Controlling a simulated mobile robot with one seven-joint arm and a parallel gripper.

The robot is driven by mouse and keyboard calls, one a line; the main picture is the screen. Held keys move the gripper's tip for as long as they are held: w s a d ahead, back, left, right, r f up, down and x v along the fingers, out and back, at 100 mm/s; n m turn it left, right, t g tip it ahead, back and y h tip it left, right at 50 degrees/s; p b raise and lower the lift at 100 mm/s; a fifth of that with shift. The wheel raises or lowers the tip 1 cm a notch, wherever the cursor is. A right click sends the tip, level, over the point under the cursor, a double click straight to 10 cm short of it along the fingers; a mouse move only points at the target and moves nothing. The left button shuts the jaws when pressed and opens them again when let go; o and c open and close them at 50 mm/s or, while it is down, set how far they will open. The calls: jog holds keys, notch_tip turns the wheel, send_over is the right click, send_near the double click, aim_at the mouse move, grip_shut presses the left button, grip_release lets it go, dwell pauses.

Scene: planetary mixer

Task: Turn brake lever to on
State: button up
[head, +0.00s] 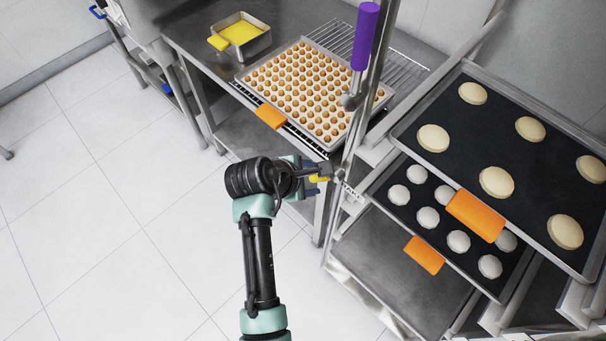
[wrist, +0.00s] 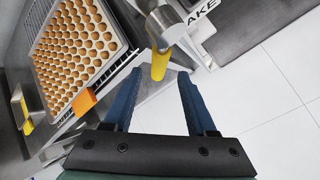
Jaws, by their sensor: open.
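The brake lever has a yellow grip (wrist: 160,65) and a grey metal hub, beside a label of which "AKE" is readable in the wrist view. The grip appears between the fingertips, with a gap on both sides. I cannot tell whether it is at the same depth as the fingertips.
A rack with trays of dough (head: 497,181) and orange holders stands right. A tray of small round pieces (head: 316,92) and a yellow-filled pan (head: 239,32) sit on the counter. The floor (head: 110,200) at left is clear.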

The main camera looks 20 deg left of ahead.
jog(key=shift+v, duration=2.3)
jog(key=shift+f, duration=0.1)
